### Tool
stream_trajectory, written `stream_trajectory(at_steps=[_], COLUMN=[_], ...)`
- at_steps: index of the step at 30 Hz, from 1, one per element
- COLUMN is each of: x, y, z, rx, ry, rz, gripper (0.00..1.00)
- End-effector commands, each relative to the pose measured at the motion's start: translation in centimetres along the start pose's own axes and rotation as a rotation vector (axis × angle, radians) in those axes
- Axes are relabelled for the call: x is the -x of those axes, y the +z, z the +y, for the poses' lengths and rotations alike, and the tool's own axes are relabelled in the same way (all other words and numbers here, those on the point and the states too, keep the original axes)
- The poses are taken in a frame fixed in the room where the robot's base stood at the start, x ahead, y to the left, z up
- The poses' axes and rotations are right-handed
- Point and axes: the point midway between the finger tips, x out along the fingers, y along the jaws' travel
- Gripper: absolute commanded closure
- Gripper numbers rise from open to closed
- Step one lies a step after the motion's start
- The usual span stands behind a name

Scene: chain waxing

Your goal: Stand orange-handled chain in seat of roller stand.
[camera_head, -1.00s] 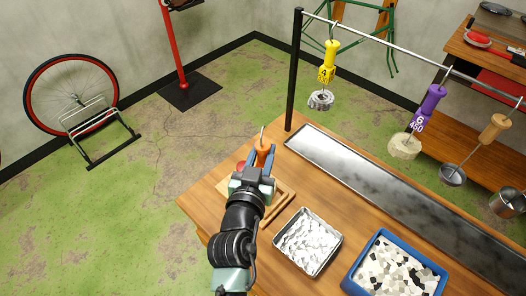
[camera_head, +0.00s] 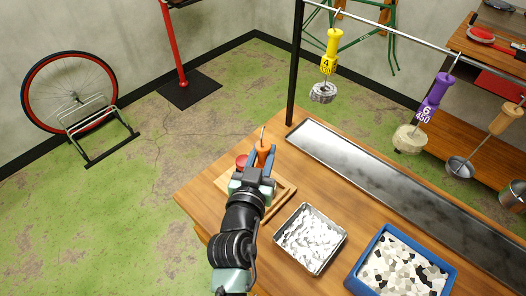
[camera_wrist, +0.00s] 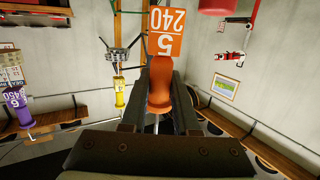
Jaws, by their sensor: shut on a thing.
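My gripper (camera_head: 257,172) is shut on the orange handle (camera_head: 263,150) of the chain, over the table's left corner. The handle also shows between the fingers in the wrist view (camera_wrist: 160,84), with an orange tag (camera_wrist: 166,32) marked 5 and 240. A thin metal hook rises from the handle. The chain below it is hidden by my gripper. What looks like the roller stand, a wooden base (camera_head: 284,193) with a red part (camera_head: 242,161), lies under and behind my gripper. Its seat is hidden, so I cannot tell whether the chain touches it.
A metal tray of pale flakes (camera_head: 309,211) and a blue-rimmed bin (camera_head: 352,282) stand to the right. A long metal drip tray (camera_head: 390,178) runs behind them. Yellow (camera_head: 331,52), purple (camera_head: 433,95) and tan (camera_head: 504,118) handles hang from a rail above it.

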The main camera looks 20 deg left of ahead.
Motion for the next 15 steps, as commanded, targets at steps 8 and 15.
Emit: stream_trajectory(at_steps=[8,15], x=[0.0,0.0], y=[-0.2,-0.12], z=[0.0,0.01], rx=[0.0,0.0], ry=[0.0,0.0], rz=[0.003,0.001], gripper=[0.48,0.36])
